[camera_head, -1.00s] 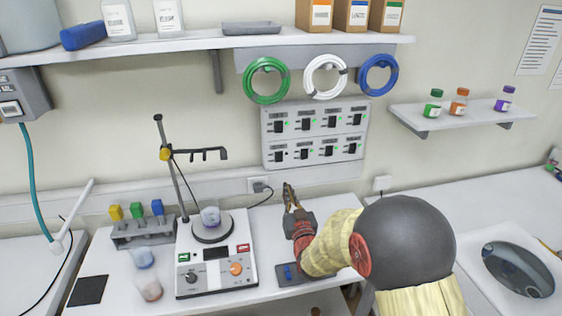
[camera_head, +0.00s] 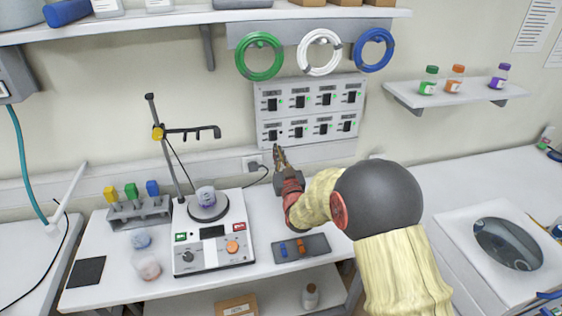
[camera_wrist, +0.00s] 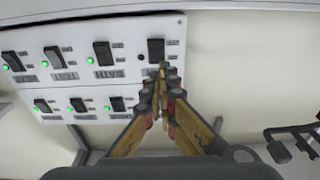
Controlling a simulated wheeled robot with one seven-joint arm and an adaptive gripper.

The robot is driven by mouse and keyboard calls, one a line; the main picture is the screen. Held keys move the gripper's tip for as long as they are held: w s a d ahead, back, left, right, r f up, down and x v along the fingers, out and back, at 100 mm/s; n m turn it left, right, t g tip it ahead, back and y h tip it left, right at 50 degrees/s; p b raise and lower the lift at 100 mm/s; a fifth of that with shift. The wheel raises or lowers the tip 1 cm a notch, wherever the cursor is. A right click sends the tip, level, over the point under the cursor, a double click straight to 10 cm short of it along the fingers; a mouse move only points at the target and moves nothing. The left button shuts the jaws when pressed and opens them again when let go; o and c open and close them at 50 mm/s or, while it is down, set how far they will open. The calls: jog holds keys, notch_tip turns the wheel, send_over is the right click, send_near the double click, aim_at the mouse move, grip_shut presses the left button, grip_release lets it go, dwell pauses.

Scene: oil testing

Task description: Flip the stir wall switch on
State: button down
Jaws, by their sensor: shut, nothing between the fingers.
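The wall switch panel (camera_head: 311,112) is a pale plate with two rows of black rocker switches and small green lights. My gripper (camera_head: 278,150) is shut and empty, its tips just below the lower-left switch (camera_head: 273,135). In the wrist view the panel appears turned over, and my gripper (camera_wrist: 165,72) points at the end switch (camera_wrist: 155,50) of the upper-shown row. The fingertips cover part of its label, and no lit lamp shows beside it. I cannot tell whether they touch, nor read which label says stir.
A stirrer hotplate (camera_head: 213,240) with a stand (camera_head: 168,150) is left of my arm. A tube rack (camera_head: 140,212) and a dark tray (camera_head: 300,248) share the bench. Coloured cable coils (camera_head: 320,52) hang above the panel. A bottle shelf (camera_head: 455,98) is right.

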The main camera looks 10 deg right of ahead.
aim_at(272, 134)
jog(key=w, duration=0.4)
jog(key=w+r, duration=0.1)
jog(key=w, duration=0.2)
jog(key=shift+w+f+b, duration=0.1)
jog(key=shift+w+b, duration=0.05)
jog(key=shift+b, duration=0.4)
